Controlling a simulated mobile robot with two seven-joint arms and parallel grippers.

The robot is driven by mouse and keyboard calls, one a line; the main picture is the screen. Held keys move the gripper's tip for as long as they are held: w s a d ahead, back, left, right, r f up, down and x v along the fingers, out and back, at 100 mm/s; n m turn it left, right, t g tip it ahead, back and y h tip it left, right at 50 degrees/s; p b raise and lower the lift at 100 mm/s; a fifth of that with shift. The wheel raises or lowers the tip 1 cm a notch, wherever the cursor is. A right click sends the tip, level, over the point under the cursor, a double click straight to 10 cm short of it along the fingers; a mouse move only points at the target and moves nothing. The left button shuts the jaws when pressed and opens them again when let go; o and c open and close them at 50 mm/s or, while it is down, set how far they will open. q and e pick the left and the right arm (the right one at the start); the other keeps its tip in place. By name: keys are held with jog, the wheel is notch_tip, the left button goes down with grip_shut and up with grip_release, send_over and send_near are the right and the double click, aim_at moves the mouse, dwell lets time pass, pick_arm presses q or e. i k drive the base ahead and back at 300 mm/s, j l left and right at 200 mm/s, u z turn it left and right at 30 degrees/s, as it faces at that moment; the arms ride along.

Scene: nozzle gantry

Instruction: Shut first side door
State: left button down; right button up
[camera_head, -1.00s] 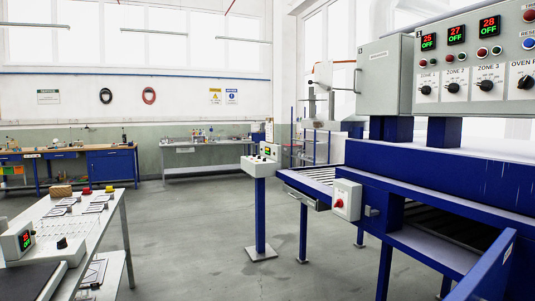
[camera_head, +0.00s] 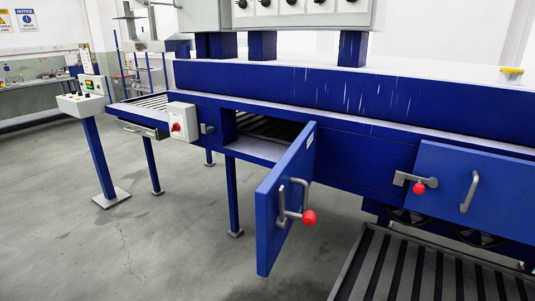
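The first side door (camera_head: 285,205) is a blue panel on the side of the blue oven (camera_head: 340,95). It stands swung open toward me, with a grey handle (camera_head: 283,201) and a red knob (camera_head: 309,218) on its outer face. Behind it the opening (camera_head: 265,135) shows dark rollers inside. A second blue door (camera_head: 470,190) to the right lies flush with the oven side and has a grey latch with a red knob (camera_head: 419,188) and a handle. Neither of my grippers is in view.
A slatted conveyor or grate (camera_head: 430,270) stands low at the bottom right, below the second door. A control pedestal (camera_head: 92,140) stands at the left. The white switch box (camera_head: 182,122) sits beside the opening. Grey floor is clear in front at the left.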

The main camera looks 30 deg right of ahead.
aim_at(293, 171)
jog(key=z, duration=1.15)
